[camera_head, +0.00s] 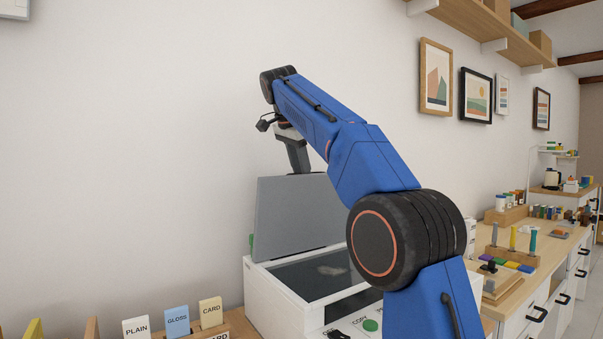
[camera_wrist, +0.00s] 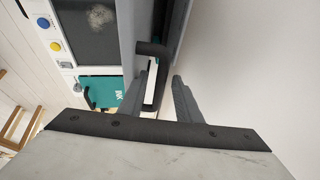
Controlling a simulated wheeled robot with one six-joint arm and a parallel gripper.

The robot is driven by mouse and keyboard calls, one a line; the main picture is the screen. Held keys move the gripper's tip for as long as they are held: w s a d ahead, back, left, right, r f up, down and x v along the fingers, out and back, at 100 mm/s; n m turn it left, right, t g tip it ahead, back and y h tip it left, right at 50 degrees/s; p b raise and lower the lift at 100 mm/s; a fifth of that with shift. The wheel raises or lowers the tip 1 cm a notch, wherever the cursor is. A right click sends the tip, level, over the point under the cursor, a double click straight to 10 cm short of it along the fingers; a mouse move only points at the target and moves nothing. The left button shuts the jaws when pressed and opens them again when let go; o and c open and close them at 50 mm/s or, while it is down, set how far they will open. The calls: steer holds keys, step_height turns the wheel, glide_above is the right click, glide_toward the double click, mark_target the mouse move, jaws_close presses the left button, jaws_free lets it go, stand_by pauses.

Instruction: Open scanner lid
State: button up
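The white scanner (camera_head: 268,296) stands on the desk with its grey lid (camera_head: 290,218) raised steeply, leaning back. The dark glass bed (camera_head: 320,274) is exposed, and it also shows in the wrist view (camera_wrist: 88,28). My gripper (camera_head: 299,168) is at the lid's top edge in the head view. In the wrist view, the black lid handle (camera_wrist: 162,75) lies between the two fingers of my gripper (camera_wrist: 166,75). The fingers are apart, with a visible gap beside the handle. Whether a finger touches the handle is unclear.
Labelled cards (camera_head: 178,321) stand in front of the scanner at the left. My arm hides the scanner's right part. A plain wall rises behind the lid, and a shelf (camera_head: 490,28) hangs high at the right. The desk (camera_head: 525,282) continues right with tools and small items.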

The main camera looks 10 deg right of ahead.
steer(key=shift+r, duration=0.1)
steer(key=shift+v, duration=1.75)
steer(key=r, duration=0.1)
glide_above(278, 177)
steer(key=s+a, duration=0.2)
steer(key=shift+w+d, duration=0.1)
steer(key=shift+d, duration=0.05)
